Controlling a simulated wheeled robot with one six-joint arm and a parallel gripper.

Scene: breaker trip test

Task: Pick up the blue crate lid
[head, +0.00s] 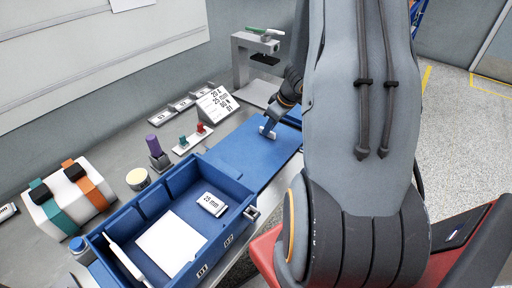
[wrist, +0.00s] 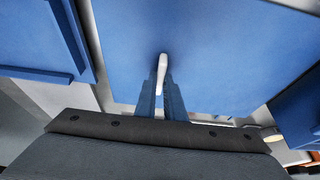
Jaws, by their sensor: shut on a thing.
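The blue crate lid (head: 241,146) is a flat blue panel to the right of the open blue crate (head: 243,192) in the head view. A pale handle (wrist: 162,66) stands up from the lid. My gripper (head: 267,131) is over the lid and shut on this handle. In the wrist view the lid (wrist: 215,50) fills most of the picture and the two blue fingers of my gripper (wrist: 162,90) close on either side of the handle. My arm hides the lid's right end in the head view. I cannot tell whether the lid is lifted off the bench.
The crate holds a white sheet (head: 171,243) and a block marked 25 mm (head: 212,204). Behind stand a purple-topped item (head: 154,146), small red and green pieces (head: 193,139), a sign (head: 215,103) and a grey stand (head: 243,62). A white case with straps (head: 70,196) is at left.

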